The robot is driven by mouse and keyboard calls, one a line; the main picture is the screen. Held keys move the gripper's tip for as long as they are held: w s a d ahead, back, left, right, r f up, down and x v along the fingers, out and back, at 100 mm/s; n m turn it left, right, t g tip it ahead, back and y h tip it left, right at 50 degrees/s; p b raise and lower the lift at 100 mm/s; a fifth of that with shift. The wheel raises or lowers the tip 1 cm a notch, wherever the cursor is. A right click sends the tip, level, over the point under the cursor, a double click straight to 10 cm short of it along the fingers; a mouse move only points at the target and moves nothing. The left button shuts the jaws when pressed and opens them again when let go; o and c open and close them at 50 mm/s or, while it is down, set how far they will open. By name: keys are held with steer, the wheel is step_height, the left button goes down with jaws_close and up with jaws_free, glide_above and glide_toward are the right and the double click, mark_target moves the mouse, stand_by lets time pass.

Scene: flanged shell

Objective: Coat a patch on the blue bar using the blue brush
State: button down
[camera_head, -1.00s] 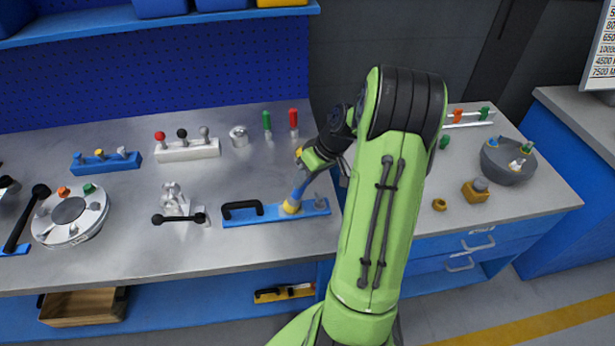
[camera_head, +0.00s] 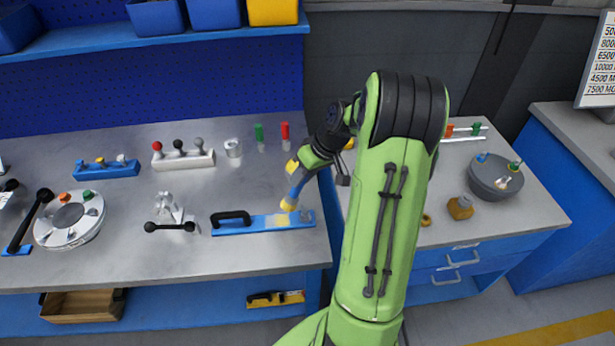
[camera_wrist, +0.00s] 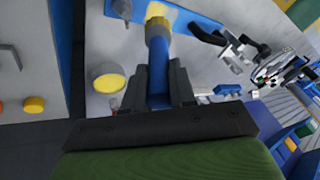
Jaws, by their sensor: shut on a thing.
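The blue bar (camera_head: 254,226) lies flat near the front of the metal bench, with a black handle at its left end and a grey knob at its right. A pale yellow patch (camera_head: 281,220) shows on it between them. My gripper (camera_head: 304,166) is shut on the blue brush (camera_head: 296,188), whose yellow tip points down near the patch. In the wrist view the blue brush handle (camera_wrist: 158,75) runs between my gripper's fingers (camera_wrist: 158,90). Beyond its tip show the blue bar (camera_wrist: 195,18) and the yellow patch (camera_wrist: 156,10). The tip looks slightly above the bar; contact is unclear.
A silver clamp with a black handle (camera_head: 170,226) stands left of the bar. Green (camera_head: 259,132) and red (camera_head: 285,131) pegs stand behind. A round dial fixture (camera_head: 70,220) is far left. A grey bowl (camera_head: 494,180) is on the right bench.

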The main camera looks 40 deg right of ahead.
steer(key=shift+r+p, duration=0.8)
steer(key=shift+r, duration=0.5)
steer(key=shift+a+f, duration=0.1)
